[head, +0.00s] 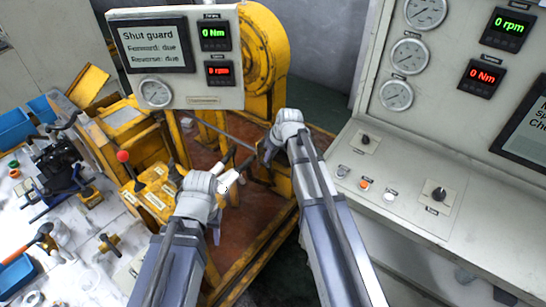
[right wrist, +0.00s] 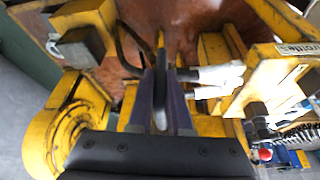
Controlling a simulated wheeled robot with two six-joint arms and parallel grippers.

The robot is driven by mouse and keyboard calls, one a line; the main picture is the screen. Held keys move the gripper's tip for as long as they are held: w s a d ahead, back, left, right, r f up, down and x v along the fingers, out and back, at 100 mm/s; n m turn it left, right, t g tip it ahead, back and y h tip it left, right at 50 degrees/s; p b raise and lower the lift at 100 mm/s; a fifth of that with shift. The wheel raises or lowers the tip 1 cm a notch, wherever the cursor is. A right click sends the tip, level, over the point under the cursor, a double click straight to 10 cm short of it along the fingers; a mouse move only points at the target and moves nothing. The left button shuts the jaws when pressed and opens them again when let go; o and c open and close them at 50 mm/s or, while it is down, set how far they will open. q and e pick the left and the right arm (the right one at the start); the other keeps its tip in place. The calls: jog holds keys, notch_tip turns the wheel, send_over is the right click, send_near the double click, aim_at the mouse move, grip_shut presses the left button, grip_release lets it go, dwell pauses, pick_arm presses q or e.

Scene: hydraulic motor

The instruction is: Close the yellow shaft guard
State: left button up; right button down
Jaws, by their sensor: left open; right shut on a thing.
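My right gripper (head: 265,152) reaches over the rig's yellow frame, beyond my left gripper. My left gripper (head: 234,176) is open and empty, with pale fingers, left of the right gripper. It also shows in the right wrist view (right wrist: 222,80), apart from the held piece.
A display panel (head: 175,57) reading "Shut guard" stands behind, beside a round yellow housing (head: 264,55). A red-knobbed lever (head: 123,157) rises at left. A grey control console (head: 400,190) borders the right side. A cluttered white bench (head: 85,240) lies at left.

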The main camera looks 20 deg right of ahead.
aim_at(240, 141)
jog(key=w+a, duration=0.6)
jog(key=w, duration=0.1)
jog(key=w+a, duration=0.2)
jog(key=w, duration=0.2)
jog(key=shift+w+a, duration=0.15)
jog(key=shift+a, duration=0.25)
jog(key=c, duration=1)
grip_release()
jog(key=shift+w+a, duration=0.1)
jog(key=shift+o, duration=0.8)
jog(key=shift+r, duration=0.1)
jog(key=p+v, duration=0.7)
jog(key=v, duration=0.1)
